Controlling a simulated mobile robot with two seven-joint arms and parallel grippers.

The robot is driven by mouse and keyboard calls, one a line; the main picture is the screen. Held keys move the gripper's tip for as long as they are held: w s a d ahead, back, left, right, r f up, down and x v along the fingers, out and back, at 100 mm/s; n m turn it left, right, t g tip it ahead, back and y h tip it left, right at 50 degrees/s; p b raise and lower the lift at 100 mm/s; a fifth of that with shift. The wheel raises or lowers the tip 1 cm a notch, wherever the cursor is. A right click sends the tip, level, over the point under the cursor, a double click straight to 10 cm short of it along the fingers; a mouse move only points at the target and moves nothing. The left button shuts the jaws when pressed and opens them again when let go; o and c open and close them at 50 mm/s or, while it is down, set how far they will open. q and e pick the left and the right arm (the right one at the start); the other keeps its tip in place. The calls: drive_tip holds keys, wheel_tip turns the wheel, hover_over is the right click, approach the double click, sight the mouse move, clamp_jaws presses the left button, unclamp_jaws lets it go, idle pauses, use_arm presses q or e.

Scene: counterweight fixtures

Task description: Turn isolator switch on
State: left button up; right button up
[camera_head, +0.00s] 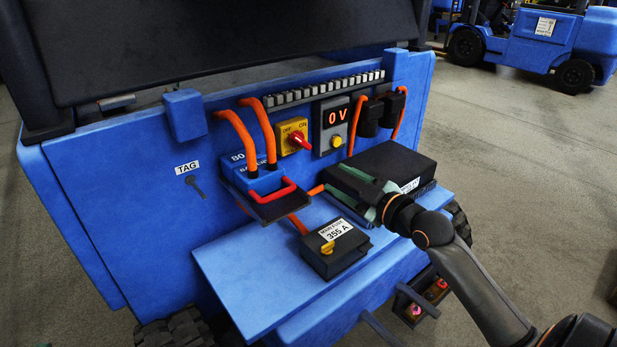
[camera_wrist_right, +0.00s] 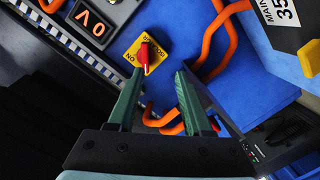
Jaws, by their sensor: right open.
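The isolator switch (camera_head: 287,144) is a yellow plate with a red handle (camera_head: 300,141) on the upright blue panel. OFF and ON labels show at its upper edge in the head view. In the right wrist view, the yellow plate (camera_wrist_right: 135,51) and its red handle (camera_wrist_right: 146,58) are ahead of the fingers. My right gripper (camera_head: 332,181) is in front of the panel, below and right of the switch. Its green fingers (camera_wrist_right: 159,78) are open and empty, apart from the handle. I cannot tell the handle's exact setting. My left gripper is not in view.
A display (camera_head: 336,117) reading 0 V sits right of the switch. Orange cables (camera_head: 240,132) and a red-handled connector (camera_head: 272,196) are left and below. A 355 A fuse box (camera_head: 332,252) and a black box (camera_head: 385,165) stand on the blue shelf (camera_head: 250,285).

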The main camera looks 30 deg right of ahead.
sight(303, 143)
use_arm(q)
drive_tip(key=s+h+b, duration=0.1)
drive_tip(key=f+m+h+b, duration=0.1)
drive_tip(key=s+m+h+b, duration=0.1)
drive_tip(key=b, duration=0.1)
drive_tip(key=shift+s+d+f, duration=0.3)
use_arm(e)
drive_tip(key=shift+n+t, duration=0.5)
drive_tip(key=w, duration=0.4)
drive_tip(key=w+r, duration=0.1)
drive_tip(key=w, duration=0.3)
drive_tip(key=w+r, duration=0.1)
drive_tip(key=w, duration=0.3)
drive_tip(key=shift+w+r, duration=0.25)
drive_tip(key=shift+w, duration=0.05)
clamp_jaws()
